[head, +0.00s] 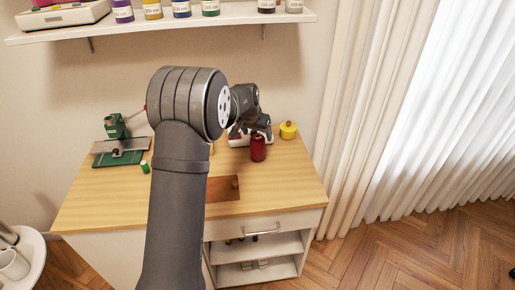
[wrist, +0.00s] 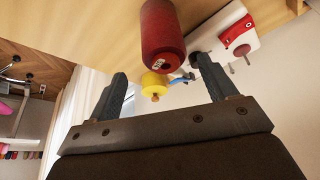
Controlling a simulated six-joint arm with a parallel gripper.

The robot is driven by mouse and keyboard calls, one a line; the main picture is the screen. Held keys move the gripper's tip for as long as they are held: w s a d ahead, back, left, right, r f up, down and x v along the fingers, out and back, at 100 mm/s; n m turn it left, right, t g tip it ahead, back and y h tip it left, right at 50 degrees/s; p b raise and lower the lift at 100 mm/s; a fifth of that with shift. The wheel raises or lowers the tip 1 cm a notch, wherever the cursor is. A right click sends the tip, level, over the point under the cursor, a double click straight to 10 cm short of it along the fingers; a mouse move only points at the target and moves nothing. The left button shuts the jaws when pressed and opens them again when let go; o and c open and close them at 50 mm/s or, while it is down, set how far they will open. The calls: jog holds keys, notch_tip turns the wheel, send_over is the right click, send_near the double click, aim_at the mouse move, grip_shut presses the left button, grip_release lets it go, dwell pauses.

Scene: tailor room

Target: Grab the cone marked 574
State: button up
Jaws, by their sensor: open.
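A dark red cone (head: 258,149) stands on the wooden table near its back right. In the wrist view the red cone (wrist: 163,30) is large at the top, with a small pale label whose number I cannot read clearly. My gripper (wrist: 161,66) is open and empty, its two fingers spread apart with the cone's near end between or just beyond their tips. I cannot tell the exact gap. In the head view my gripper (head: 255,124) is just behind and above the red cone, partly hidden by my arm.
A white device (head: 238,141) with a red part (wrist: 237,34) is close to the red cone. A green machine (head: 117,127) and a small green spool (head: 145,167) are at the table's left. The table's front left is clear.

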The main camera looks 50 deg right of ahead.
aim_at(256, 137)
jog(key=shift+w+x, duration=0.15)
jog(key=shift+x, duration=1.55)
jog(key=shift+w+x, duration=0.1)
jog(key=shift+x, duration=1.55)
jog(key=shift+a, duration=0.2)
jog(key=c, duration=1.1)
jog(key=shift+c, duration=0.2)
